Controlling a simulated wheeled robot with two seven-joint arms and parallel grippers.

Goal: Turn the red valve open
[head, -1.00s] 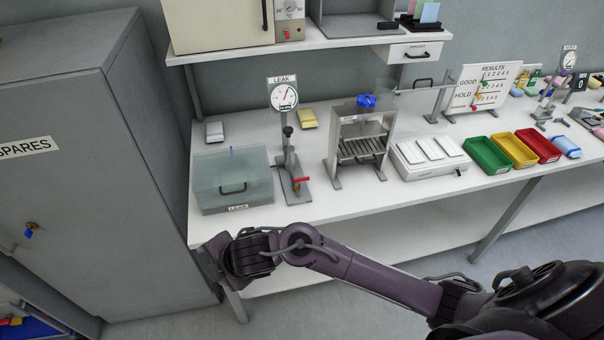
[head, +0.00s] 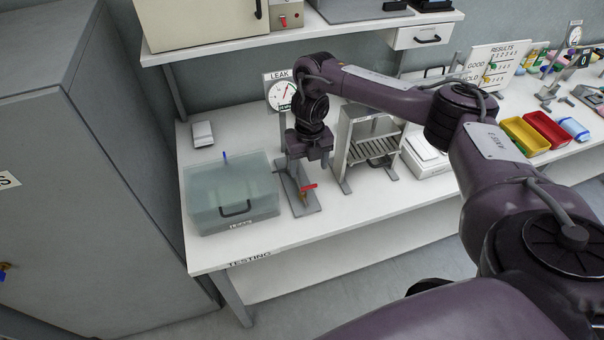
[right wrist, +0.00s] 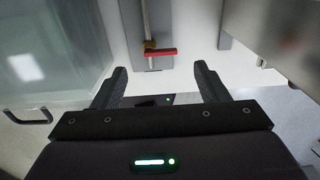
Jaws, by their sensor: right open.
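The red valve (head: 308,187) is a small red lever on a brass fitting, low on the grey stand of the leak gauge (head: 282,93). In the right wrist view the red lever (right wrist: 160,52) lies crosswise, beyond and between my fingertips, not touched. My right gripper (head: 306,166) points down just above and behind the lever in the head view. In the right wrist view its two fingers (right wrist: 160,72) are spread wide with nothing between them. The gripper and wrist hide part of the gauge's post. My left gripper is not in view.
A clear tank with a black handle (head: 230,195) stands close left of the valve stand. A grey metal frame with rollers (head: 372,150) stands close on the right. The bench top in front (head: 285,232) is clear. A shelf (head: 345,36) hangs above.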

